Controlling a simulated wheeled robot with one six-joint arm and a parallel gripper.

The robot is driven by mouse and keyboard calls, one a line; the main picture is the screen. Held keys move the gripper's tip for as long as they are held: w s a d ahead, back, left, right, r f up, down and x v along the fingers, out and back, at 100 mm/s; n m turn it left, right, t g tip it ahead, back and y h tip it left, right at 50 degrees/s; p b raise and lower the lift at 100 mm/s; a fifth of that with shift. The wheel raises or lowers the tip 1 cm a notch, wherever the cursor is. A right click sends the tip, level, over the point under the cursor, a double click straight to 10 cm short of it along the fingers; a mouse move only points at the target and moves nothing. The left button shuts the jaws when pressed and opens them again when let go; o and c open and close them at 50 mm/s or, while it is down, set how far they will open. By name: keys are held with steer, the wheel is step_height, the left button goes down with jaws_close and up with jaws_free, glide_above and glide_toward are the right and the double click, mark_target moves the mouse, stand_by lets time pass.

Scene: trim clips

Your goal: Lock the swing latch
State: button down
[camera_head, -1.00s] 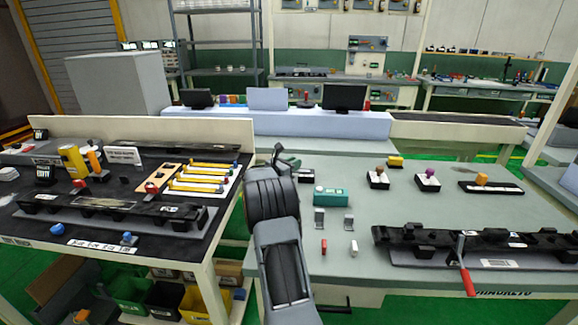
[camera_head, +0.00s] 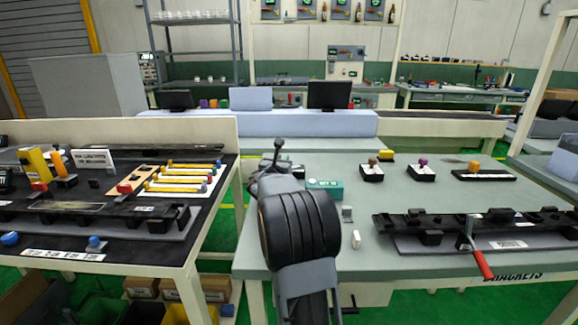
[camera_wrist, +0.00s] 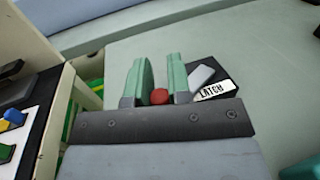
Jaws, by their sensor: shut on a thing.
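The swing latch shows in the wrist view as a dark base with a white LATCH label (camera_wrist: 213,90) and a grey lever (camera_wrist: 201,76). A red knob (camera_wrist: 160,97) sits between the two green fingers of my gripper (camera_wrist: 159,80). The fingers are shut on the knob, and the label and grey lever lie just right of the right finger. In the head view my arm covers most of this spot, so the latch's angle cannot be told there.
A teal box (camera_head: 326,189) stands right of my arm on the grey-green table (camera_head: 400,280). A black rail fixture with a red-handled lever (camera_head: 481,264) lies at the right. Several knobbed blocks stand behind it. A black-topped bench (camera_head: 120,225) is at the left, across a gap.

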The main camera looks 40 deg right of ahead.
steer(key=c, duration=1.1)
jaws_free()
steer(key=shift+o, duration=0.2)
steer(key=v, duration=1.3)
steer(key=shift+s+a, duration=0.2)
steer(key=shift+a, duration=0.15)
